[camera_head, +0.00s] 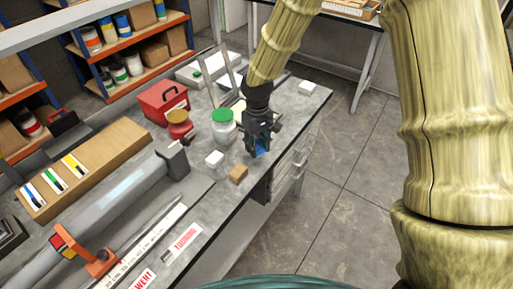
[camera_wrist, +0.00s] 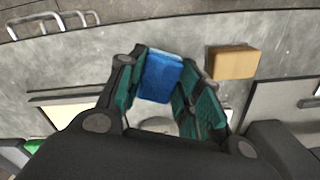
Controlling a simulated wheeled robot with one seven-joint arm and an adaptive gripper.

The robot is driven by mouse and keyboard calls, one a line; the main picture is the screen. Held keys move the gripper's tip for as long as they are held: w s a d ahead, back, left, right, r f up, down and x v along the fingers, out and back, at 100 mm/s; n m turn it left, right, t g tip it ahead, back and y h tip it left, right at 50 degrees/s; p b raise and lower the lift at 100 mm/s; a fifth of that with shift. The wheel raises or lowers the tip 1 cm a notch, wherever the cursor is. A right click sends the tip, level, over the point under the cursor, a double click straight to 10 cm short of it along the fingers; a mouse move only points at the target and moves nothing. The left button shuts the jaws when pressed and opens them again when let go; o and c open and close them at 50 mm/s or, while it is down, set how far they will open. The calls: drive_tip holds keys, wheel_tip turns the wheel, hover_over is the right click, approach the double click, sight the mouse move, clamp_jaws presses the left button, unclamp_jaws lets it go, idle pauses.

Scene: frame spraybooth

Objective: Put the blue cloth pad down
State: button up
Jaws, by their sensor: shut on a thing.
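The blue cloth pad (camera_head: 262,152) shows at the tip of my gripper (camera_head: 262,142), over the right part of the grey workbench (camera_head: 205,203), near its front edge. In the wrist view the blue pad (camera_wrist: 160,77) sits between the teal-lined fingers of my gripper (camera_wrist: 164,88), which are shut on it. The fingers hide its sides. I cannot tell whether its underside touches the bench top.
A tan block (camera_head: 238,174), white block (camera_head: 214,158) and green-lidded jar (camera_head: 223,127) stand close by on the left. A red jar (camera_head: 180,130) and red toolbox (camera_head: 164,101) are farther left. Drawer handles (camera_wrist: 62,20) jut below the bench edge. Bare bench lies around the tan block.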

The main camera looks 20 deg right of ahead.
sight(257, 146)
drive_tip(key=shift+w, duration=0.25)
drive_tip(key=shift+f+p, duration=0.8)
drive_tip(key=shift+f, duration=0.95)
drive_tip(key=o, duration=1.1)
drive_tip(key=shift+f, duration=0.15)
drive_tip(key=shift+c, duration=0.2)
drive_tip(key=shift+s, duration=0.1)
drive_tip(key=shift+r+b, duration=1.7)
drive_tip(key=shift+r, duration=4.45)
drive_tip(key=shift+a, duration=0.1)
